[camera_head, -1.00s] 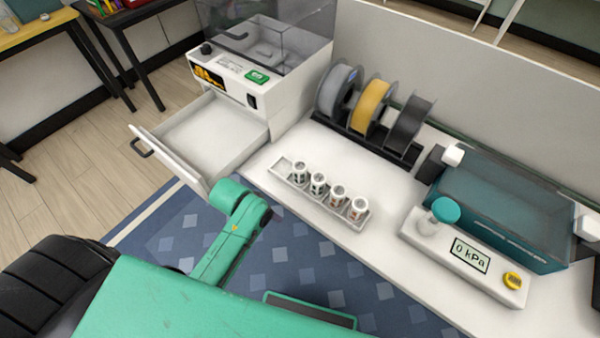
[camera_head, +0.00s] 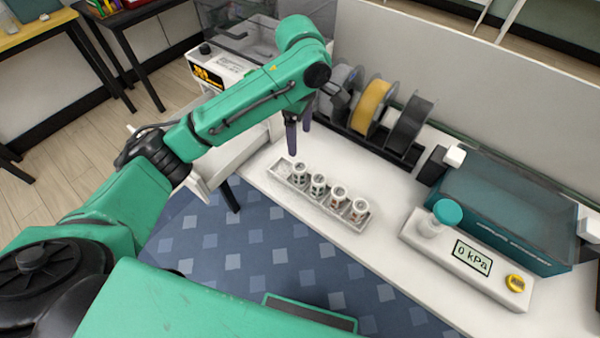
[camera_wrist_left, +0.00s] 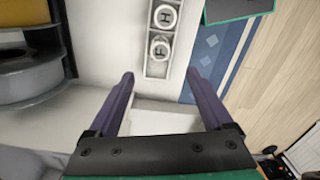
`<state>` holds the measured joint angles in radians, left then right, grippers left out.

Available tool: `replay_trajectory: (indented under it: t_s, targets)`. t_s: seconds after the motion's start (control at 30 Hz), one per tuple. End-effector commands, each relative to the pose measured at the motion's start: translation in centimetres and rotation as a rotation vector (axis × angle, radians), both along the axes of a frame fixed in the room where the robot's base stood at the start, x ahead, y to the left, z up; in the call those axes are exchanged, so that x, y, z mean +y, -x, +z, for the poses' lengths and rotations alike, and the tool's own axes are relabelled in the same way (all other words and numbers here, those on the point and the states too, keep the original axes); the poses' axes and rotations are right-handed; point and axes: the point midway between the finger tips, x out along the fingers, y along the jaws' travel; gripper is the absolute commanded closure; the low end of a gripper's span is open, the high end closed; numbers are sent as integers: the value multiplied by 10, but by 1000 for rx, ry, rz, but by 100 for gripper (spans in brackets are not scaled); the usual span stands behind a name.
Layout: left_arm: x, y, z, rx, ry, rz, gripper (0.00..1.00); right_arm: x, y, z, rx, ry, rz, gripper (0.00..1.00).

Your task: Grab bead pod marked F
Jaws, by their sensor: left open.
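A small tray (camera_head: 357,222) on the white desk holds several white bead pods in a row. In the left wrist view one pod top reads F, the F pod (camera_wrist_left: 160,46), and the H pod (camera_wrist_left: 165,17) sits beyond it. In the head view the F pod appears to be the leftmost one (camera_head: 299,174), beside an empty tray slot. My left gripper (camera_head: 298,138) is open and empty, fingers pointing down, above and behind the tray's left end. In the left wrist view its fingers (camera_wrist_left: 160,95) are spread, with the F pod ahead of them. My right gripper is out of view.
Filament spools (camera_head: 372,105) stand behind the tray. A teal lidded box (camera_head: 505,205) and a gauge panel (camera_head: 468,255) reading 0 kPa are at right. A white machine (camera_head: 222,68) with a pulled-out drawer (camera_head: 235,155) is at left, partly behind my arm.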

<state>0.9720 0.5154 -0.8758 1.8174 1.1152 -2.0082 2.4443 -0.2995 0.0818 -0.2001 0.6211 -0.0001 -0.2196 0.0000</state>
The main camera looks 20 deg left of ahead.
Motion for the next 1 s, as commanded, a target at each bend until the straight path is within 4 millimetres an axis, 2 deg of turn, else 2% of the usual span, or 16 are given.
replay_trajectory:
  t_s: [0.07,0.13,0.33,0.57,0.7,0.8,0.97,1.0]
  targets:
    - [1,0,-10,8,-7,28,16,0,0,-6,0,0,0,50]
    - [1,1,-28,11,-6,29,16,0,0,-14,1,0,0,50]
    - [2,0,-73,6,-7,28,16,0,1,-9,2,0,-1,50]
    - [2,0,-105,4,-6,27,16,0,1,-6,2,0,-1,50]
    - [2,0,-133,3,-6,26,16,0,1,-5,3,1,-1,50]
    - [2,0,-142,1,-4,24,16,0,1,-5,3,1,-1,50]
    - [1,-1,-143,1,-3,24,16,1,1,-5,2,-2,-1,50]
    - [1,-1,-142,1,-3,24,24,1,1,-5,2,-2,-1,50]
